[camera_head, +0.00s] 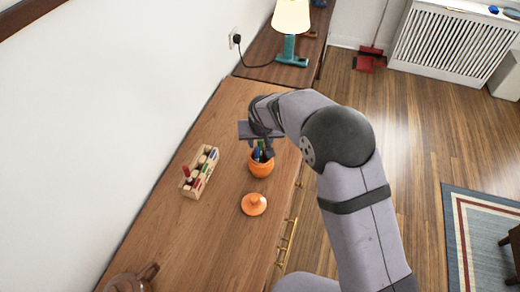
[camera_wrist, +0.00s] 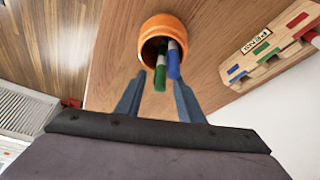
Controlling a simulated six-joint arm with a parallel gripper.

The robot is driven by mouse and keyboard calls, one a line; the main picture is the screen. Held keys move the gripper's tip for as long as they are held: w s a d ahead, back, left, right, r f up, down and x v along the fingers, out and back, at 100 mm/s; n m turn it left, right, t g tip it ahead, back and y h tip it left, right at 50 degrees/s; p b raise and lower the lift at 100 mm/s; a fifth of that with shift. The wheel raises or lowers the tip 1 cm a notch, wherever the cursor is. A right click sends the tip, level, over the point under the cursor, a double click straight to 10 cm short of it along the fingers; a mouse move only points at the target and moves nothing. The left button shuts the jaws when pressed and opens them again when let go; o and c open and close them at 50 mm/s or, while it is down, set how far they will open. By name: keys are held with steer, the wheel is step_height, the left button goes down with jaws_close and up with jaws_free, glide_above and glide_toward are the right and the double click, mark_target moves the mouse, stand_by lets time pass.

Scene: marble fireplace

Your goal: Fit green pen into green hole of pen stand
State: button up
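The green pen (camera_wrist: 160,70) stands in an orange pot (camera_wrist: 162,28) beside a blue pen (camera_wrist: 173,62). The pot also shows in the head view (camera_head: 260,168), with the pen tops just under my gripper (camera_head: 264,150). In the wrist view my gripper (camera_wrist: 160,82) is open, its two fingers apart on either side of the pens' ends; I see no clear contact. The wooden pen stand (camera_head: 199,172) lies to the left of the pot, with coloured marks and a red pen (camera_head: 186,171) standing in it. It shows at the upper right of the wrist view (camera_wrist: 262,66).
An orange lid (camera_head: 254,204) lies in front of the pot on the wooden cabinet top (camera_head: 190,235). A brown teapot (camera_head: 132,280) stands at the near edge. A lamp (camera_head: 290,30) stands at the back. The wall borders the left side.

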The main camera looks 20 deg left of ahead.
jaws_close()
stand_by(0.4)
